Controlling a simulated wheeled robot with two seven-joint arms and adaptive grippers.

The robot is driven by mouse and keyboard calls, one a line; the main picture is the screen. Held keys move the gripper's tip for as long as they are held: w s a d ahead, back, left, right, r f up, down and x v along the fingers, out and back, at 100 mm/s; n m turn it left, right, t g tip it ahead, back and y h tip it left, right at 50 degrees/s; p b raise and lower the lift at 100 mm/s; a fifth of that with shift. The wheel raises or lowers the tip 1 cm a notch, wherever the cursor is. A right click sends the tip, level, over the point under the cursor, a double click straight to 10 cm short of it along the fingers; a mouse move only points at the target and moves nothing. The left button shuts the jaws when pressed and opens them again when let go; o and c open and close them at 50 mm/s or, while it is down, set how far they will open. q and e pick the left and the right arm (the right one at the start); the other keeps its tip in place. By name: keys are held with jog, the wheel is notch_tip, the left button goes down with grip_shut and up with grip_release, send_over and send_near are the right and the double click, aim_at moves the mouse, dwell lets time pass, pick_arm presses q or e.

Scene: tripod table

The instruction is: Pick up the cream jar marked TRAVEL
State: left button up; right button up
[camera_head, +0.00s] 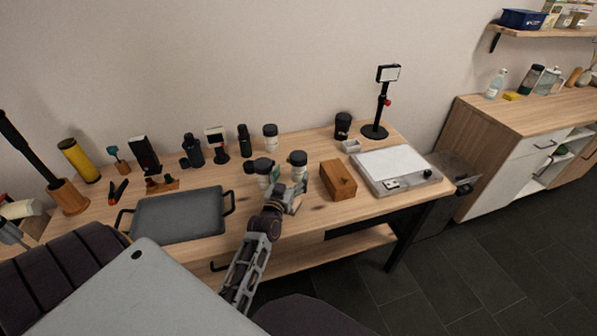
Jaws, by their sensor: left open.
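Several pale jars with dark lids stand on the wooden table. One jar (263,178) is just left of my gripper, one jar (298,170) is just right of it, and one jar (270,143) stands farther back near the wall. The lettering is too small to read, so I cannot tell which is marked TRAVEL. My left gripper (284,189) is open, low over the table at the two front jars. It partly hides their lower parts, and I cannot tell whether it touches either. My right gripper is out of view.
A wooden box (338,180) stands right of the jars, with a white-topped device (396,168) beyond. A grey tray (178,214) lies to the left. A dark cup (342,126) stands back right.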

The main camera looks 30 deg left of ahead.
aim_at(296, 165)
pick_arm(q)
jog(key=shift+x, duration=1.9)
jog(key=shift+w, duration=0.2)
jog(key=shift+x, duration=2.4)
jog(key=shift+a, duration=0.1)
jog(key=shift+c, duration=0.5)
